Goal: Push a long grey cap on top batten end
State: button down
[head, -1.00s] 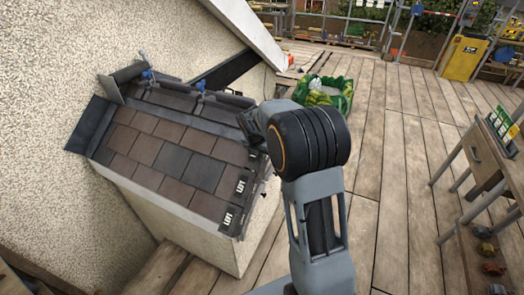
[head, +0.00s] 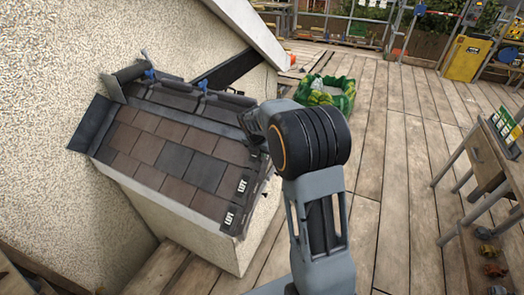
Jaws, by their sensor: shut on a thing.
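A small tiled roof (head: 190,165) with brown and dark grey tiles stands against the rendered wall. Dark ridge pieces (head: 235,100) and blue clamps (head: 150,74) lie along its top edge. My gripper (head: 252,127) is at the upper right end of the roof, by the top of the right-hand edge. It is shut, and my own wrist covers most of it. The long grey cap and the top batten end are too hidden there to make out, so I cannot tell if they touch. Small dark parts (head: 265,188) show along the right-hand edge.
Two dark pieces with white lettering (head: 242,185) lie at the roof's lower right corner. A wooden bench (head: 485,160) stands at the right. The plank floor (head: 395,180) between is clear.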

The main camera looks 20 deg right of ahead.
jog(key=c, duration=1.1)
grip_release()
jog(key=shift+o, duration=0.2)
jog(key=shift+r, duration=0.1)
jog(key=r+p, duration=0.1)
jog(key=s+a+r+p, duration=0.1)
jog(key=r, duration=0.1)
jog(key=s+a+r+p, duration=0.1)
jog(key=shift+s+a+r+p, duration=0.15)
jog(key=shift+a+r+p, duration=0.1)
jog(key=shift+r+p, duration=0.15)
